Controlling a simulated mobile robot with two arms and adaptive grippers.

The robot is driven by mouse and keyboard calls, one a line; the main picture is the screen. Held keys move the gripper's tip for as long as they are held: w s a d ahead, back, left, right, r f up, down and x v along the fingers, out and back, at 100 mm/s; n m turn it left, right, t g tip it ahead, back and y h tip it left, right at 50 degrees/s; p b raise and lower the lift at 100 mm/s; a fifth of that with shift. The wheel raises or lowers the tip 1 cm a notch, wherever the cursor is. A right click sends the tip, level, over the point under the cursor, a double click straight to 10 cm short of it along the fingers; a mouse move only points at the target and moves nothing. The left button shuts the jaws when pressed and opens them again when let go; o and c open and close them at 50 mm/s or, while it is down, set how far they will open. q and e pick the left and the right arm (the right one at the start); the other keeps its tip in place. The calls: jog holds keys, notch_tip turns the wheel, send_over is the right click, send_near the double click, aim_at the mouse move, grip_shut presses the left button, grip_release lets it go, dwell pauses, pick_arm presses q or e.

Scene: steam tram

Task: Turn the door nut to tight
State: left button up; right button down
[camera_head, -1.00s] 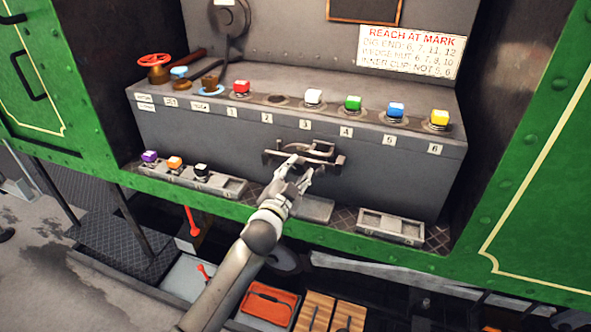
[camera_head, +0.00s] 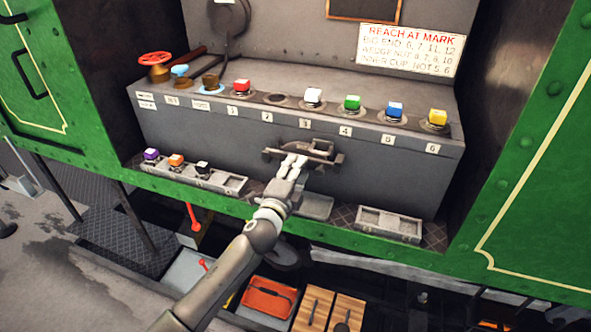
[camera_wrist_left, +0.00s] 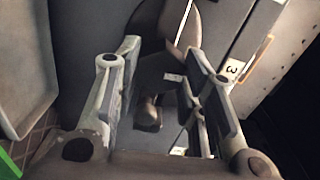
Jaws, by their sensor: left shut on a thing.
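The small door (camera_head: 320,149), with its dark latch fitting, is on the front of the grey box below the number 3 plate. My left gripper (camera_head: 293,164) reaches it from below and is shut at the left part of the fitting. In the left wrist view, a dark knob-like piece, seemingly the door nut (camera_wrist_left: 149,112), lies between the two fingers. The fingers hide much of the nut in the head view, so I cannot tell how far it is turned. My right gripper is not in view.
Coloured cubes, such as the green one (camera_head: 351,103), stand along the box top. A tray (camera_head: 236,184) with cubes is left of my gripper, and an empty tray (camera_head: 389,224) is at right. A red valve wheel (camera_head: 155,58) is at far left. A sign (camera_head: 410,49) hangs behind.

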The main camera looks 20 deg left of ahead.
pick_arm(q)
jog(key=shift+m, duration=0.5)
jog(key=o, duration=0.7)
jog(key=shift+o, duration=0.2)
jog(key=s, duration=1.2)
jog(key=shift+a, duration=0.2)
